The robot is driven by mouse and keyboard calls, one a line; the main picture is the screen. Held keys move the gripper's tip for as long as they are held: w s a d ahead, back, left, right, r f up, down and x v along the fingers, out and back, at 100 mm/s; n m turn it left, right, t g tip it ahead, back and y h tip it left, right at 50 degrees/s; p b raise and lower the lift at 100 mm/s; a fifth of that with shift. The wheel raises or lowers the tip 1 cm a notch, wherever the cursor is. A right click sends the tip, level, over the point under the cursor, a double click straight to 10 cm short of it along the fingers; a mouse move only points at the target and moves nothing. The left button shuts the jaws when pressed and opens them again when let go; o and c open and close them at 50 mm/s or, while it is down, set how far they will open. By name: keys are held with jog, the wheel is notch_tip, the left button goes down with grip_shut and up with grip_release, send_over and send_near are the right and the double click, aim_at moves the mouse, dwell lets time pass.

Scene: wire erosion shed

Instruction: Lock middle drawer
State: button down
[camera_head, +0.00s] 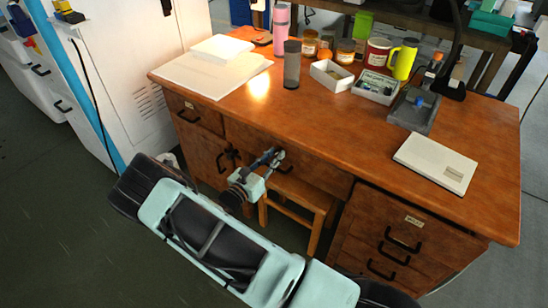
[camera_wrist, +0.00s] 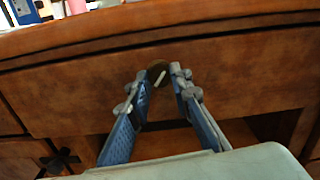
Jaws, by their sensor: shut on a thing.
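The middle drawer (camera_head: 318,171) is the wide wooden front under the desk top, and it looks closed. It fills the upper part of the wrist view (camera_wrist: 80,85). A round brass lock (camera_wrist: 153,70) sits in its front, with a small pale key (camera_wrist: 160,78) standing out from it. My gripper (camera_head: 276,157) is at the drawer front, with its fingertips (camera_wrist: 174,84) on either side of the key. It is shut on the key. The fingers partly hide the lock, and how far the key is turned cannot be told.
The wooden desk (camera_head: 330,118) carries cups, jars, small boxes and papers. A wooden stool (camera_head: 298,196) stands under the middle drawer, close below my gripper. Drawers with black handles (camera_head: 403,240) are at the right. A white cabinet (camera_head: 135,75) stands left.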

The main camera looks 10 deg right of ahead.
jog(key=m, duration=0.5)
jog(key=shift+m+b, duration=0.35)
jog(key=shift+m, duration=0.05)
jog(key=shift+m+b, duration=0.3)
jog(key=shift+m, duration=1.9)
jog(key=c, duration=1.7)
grip_release()
jog(key=shift+c, duration=0.2)
jog(key=v, duration=1.2)
